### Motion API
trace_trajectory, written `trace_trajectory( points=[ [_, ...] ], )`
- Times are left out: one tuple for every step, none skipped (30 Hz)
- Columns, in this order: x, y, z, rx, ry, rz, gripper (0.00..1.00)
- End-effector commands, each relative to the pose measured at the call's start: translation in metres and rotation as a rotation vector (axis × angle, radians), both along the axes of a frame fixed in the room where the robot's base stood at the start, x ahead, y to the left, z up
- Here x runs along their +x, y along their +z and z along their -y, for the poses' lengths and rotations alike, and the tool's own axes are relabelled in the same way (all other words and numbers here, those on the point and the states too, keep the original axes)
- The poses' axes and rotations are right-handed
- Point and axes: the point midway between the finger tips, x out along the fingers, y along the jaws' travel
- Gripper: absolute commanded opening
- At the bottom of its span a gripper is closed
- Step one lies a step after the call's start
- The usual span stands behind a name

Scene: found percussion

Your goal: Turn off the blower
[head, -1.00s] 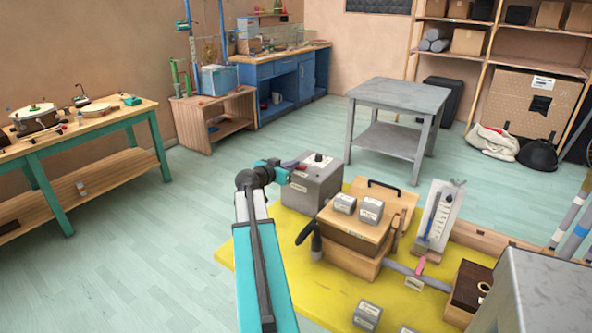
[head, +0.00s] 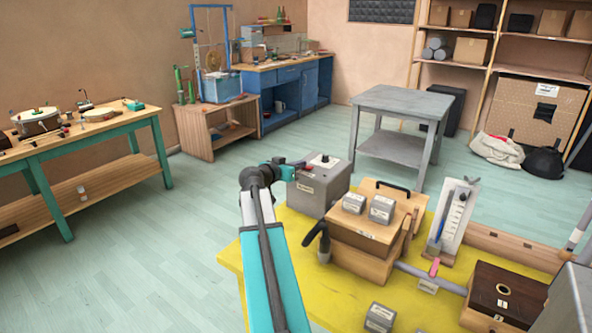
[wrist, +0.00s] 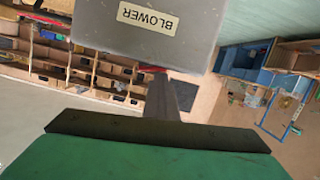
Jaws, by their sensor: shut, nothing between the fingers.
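The blower (head: 318,190) is a grey box at the far left corner of the yellow table top, with a dark knob on a white plate on its top. In the wrist view its grey face with an upside-down BLOWER label (wrist: 147,18) fills the upper middle. My gripper (head: 304,164) is shut and empty, at the blower's upper left side in the head view. In the wrist view my dark fingers (wrist: 168,98) reach up to the blower's lower edge, where a bit of red shows. I cannot tell whether they touch it. The knob is not visible in the wrist view.
Right of the blower stands a wooden box (head: 370,230) with grey weights on top and a black handle. A white gauge board (head: 455,218) and a dark box with a hole (head: 508,292) stand further right.

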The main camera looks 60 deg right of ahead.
Motion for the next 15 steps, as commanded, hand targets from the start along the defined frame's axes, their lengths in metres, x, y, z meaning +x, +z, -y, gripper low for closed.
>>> trace_trajectory(
  points=[
    [-0.0067,-0.0113,-0.0003,0.02,-0.019,-0.001,0.0],
    [-0.0062,-0.0112,-0.0009,0.021,-0.018,-0.001,0.0],
    [-0.0055,-0.0112,-0.0015,0.021,-0.017,-0.001,0.0],
    [-0.005,-0.0112,-0.002,0.021,-0.017,-0.001,0.0],
    [-0.0046,-0.0112,-0.0024,0.02,-0.016,-0.001,0.0],
    [-0.004,-0.0113,-0.0029,0.02,-0.015,-0.001,0.0],
    [-0.0037,-0.0112,-0.0032,0.02,-0.014,-0.001,0.0],
    [-0.0033,-0.0113,-0.0036,0.02,-0.014,-0.001,0.0],
    [-0.0029,-0.0112,-0.0039,0.021,-0.013,-0.001,0.0],
    [-0.0029,-0.0112,-0.004,0.021,-0.013,-0.001,0.0],
    [-0.0021,-0.011,-0.0047,0.021,-0.012,-0.001,0.0],
    [-0.0015,-0.0105,-0.005,0.021,-0.011,0.0,0.0],
    [-0.0012,-0.01,-0.0053,0.02,-0.011,0.0,0.0],
    [-0.0008,-0.0092,-0.0054,0.02,-0.011,0.0,0.0],
    [-0.0002,-0.0077,-0.0056,0.019,-0.01,0.0,0.0]
  ],
)
